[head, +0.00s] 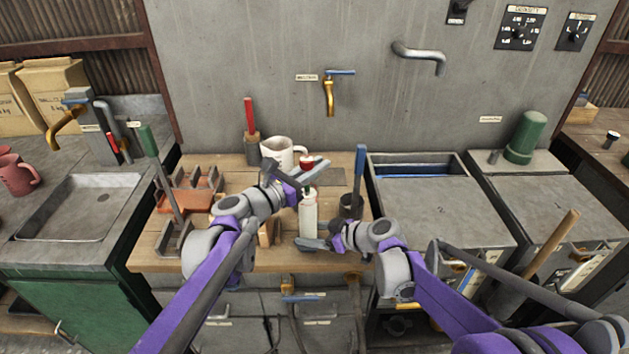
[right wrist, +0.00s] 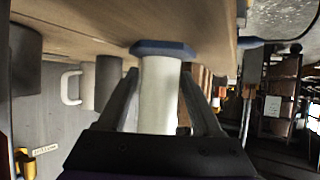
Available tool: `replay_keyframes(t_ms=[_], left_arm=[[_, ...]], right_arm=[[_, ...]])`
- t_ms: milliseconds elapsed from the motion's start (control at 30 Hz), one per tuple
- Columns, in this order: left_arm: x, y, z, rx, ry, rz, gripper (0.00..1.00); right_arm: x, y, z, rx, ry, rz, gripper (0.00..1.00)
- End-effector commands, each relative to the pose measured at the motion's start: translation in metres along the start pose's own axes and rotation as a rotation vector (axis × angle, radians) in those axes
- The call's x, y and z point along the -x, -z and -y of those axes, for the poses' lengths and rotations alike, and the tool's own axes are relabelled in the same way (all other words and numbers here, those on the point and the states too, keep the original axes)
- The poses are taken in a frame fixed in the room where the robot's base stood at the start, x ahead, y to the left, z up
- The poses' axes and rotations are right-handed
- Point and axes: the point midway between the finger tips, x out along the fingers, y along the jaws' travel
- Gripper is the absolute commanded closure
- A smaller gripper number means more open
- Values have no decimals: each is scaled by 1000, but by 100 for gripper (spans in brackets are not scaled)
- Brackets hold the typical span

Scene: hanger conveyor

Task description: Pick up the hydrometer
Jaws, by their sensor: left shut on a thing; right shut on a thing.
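My right gripper (head: 315,240) is shut around the cylinder low down, with a finger on each side in the right wrist view. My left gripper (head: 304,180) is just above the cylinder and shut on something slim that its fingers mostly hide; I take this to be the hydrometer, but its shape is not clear. A red-topped object (head: 306,160) shows right behind the left fingers.
A white mug (head: 282,151) stands behind my left gripper. A red-handled tool in a brown holder (head: 252,148) is at back left, and a blue-handled one in a dark cup (head: 351,208) at right. An orange tray (head: 190,196) and grey racks fill the left side.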

Motion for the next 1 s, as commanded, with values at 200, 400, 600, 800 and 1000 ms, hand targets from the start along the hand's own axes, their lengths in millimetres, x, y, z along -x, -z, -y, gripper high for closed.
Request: replay_keyframes(t_ms=[200, 400, 600, 800, 1000], left_arm=[[0, -54, 1, 0, 0, 0, 100], [0, -108, 1, 0, 1, 0, 100], [0, -147, 0, 0, 0, 0, 100], [0, -164, 0, 0, 0, 0, 100], [0, -166, 0, 0, 0, 0, 100]], right_arm=[[0, 0, 0, 0, 0, 0, 64], [0, 0, 0, 0, 0, 0, 64], [0, 0, 0, 0, 0, 0, 64], [0, 0, 0, 0, 0, 0, 64], [0, 0, 0, 0, 0, 0, 64]])
